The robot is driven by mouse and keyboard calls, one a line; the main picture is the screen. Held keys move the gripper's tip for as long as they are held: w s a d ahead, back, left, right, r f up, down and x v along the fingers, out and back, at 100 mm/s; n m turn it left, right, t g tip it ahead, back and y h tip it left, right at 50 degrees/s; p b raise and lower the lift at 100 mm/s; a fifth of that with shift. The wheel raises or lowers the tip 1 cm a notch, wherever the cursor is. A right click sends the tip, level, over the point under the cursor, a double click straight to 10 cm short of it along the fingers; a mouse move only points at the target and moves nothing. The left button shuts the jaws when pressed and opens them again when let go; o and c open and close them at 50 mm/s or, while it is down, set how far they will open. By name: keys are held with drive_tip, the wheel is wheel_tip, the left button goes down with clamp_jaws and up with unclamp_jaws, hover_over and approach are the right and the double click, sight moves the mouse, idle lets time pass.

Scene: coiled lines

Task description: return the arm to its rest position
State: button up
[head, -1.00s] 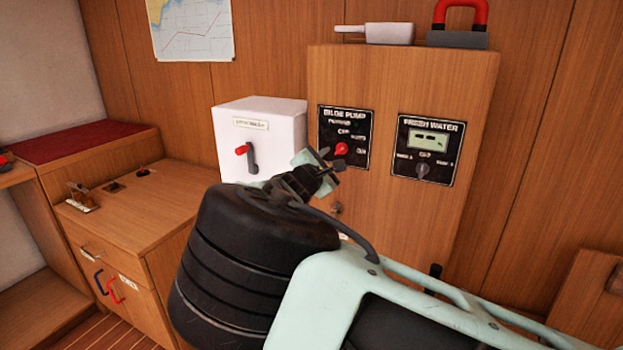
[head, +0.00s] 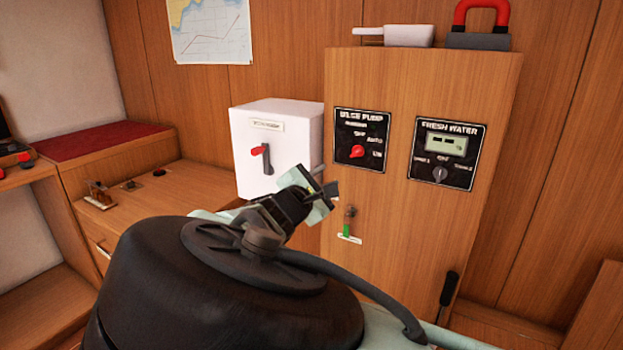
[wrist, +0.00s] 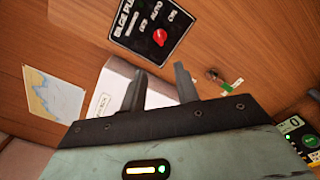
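My gripper (head: 325,182) is in the middle of the head view, in front of the wooden cabinet (head: 400,240) and the white box (head: 290,150). My own dark arm links fill the lower middle and hide part of what lies behind. In the wrist view my gripper (wrist: 159,70) shows two dark fingers standing apart with nothing held between them. Behind the fingers are the white box (wrist: 112,85) and the cabinet's wooden face.
The bilge pump panel (head: 360,139) with a red knob and the fresh water panel (head: 447,153) are on the cabinet. A red-handled lock (head: 480,28) stands on top. A low wooden counter (head: 150,205) is at left.

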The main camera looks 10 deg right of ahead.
drive_tip(key=s+d+f+m+g+p, duration=0.1)
drive_tip(key=s+d+f+m+g, duration=0.5)
drive_tip(key=d+f, duration=0.25)
drive_tip(key=s+d+f+m+g+y, duration=0.1)
drive_tip(key=s+f+m+g+y, duration=0.15)
drive_tip(key=s+g, duration=0.4)
drive_tip(key=s+a+r+m+g+y+p, duration=0.1)
drive_tip(key=s+r+y, duration=0.3)
drive_tip(key=s, duration=0.9)
drive_tip(key=s+a+r+m+g+y+p, duration=0.1)
drive_tip(key=s+a+r+y, duration=0.3)
drive_tip(key=s, duration=1)
drive_tip(key=shift+a+r+m+y+p, duration=0.15)
drive_tip(key=shift+r+m+y+p, duration=0.2)
drive_tip(key=shift+r+m, duration=0.55)
drive_tip(key=shift+w, duration=0.1)
